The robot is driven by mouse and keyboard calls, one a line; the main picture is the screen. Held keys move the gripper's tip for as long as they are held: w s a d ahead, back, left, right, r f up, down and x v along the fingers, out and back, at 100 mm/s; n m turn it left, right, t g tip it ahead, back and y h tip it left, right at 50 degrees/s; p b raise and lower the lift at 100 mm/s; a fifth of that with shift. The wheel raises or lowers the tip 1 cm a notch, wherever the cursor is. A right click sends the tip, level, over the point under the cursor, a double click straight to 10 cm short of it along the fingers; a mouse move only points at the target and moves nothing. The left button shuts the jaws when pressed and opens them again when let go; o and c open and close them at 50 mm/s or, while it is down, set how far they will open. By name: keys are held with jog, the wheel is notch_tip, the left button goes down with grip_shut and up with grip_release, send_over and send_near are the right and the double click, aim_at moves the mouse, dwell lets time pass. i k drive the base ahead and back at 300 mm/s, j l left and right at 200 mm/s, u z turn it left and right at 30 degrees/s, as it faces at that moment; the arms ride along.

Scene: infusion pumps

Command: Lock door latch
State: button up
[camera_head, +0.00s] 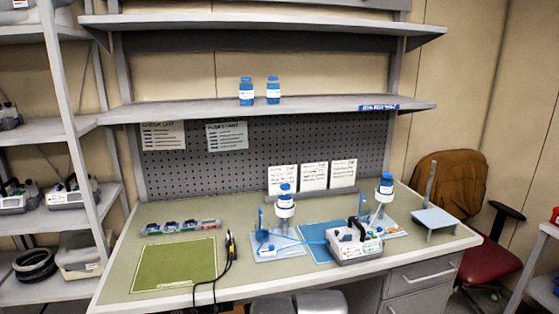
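A white infusion pump (356,246) with a dark carry handle on top sits on the workbench, right of centre, partly over a blue mat (313,254). Coloured marks show on its front. The door latch is too small to make out, so I cannot tell whether it is locked. My gripper is not in this view.
Two stands with blue-capped bottles, a left one (285,202) and a right one (384,189), flank the pump. A green mat (172,266) lies clear at left. A black cabled device (231,247) stands beside it. A small light-blue platform (435,219) stands at right.

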aim_at(346, 238)
jog(key=i+l+u, duration=0.15)
jog(key=l, duration=0.25)
jog(key=i+l+u, duration=0.1)
jog(key=i+l, duration=0.25)
jog(key=i+l+u, duration=0.15)
jog(key=l, duration=0.35)
jog(key=i+j, duration=0.05)
